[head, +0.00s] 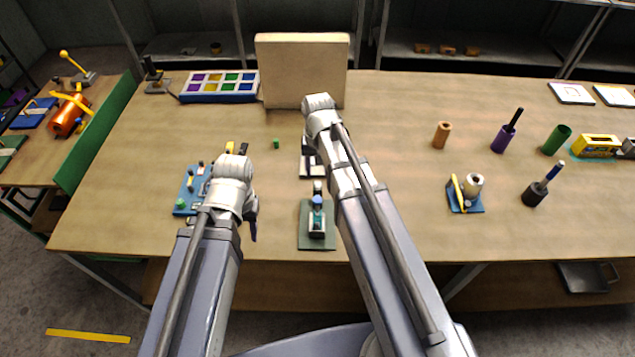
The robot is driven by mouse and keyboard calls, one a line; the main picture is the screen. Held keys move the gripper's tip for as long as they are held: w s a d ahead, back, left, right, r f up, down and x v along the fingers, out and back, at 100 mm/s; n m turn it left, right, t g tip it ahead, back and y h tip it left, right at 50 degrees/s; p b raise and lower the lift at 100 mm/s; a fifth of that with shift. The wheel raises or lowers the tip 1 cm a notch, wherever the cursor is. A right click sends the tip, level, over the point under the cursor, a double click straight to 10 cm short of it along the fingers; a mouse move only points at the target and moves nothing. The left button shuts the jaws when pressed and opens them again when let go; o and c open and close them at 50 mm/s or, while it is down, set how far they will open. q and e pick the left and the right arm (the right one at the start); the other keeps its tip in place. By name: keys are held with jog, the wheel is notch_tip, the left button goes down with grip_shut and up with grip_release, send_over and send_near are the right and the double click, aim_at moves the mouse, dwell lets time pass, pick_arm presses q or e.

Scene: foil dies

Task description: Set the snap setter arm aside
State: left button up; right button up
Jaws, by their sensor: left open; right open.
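I see nothing held in either gripper.
A blue board with small parts (185,195) lies left of my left gripper. A beige block (285,88) and a tray of coloured compartments (218,98) stand at the back. A blue stand with a white roll (473,183) is at right. The table right of my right arm has clear room.

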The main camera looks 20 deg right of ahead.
aim_at(317, 189)
jog(key=shift+f+b, duration=3.85)
jog(key=shift+f, duration=0.1)
jog(key=shift+c, duration=0.3)
grip_shut()
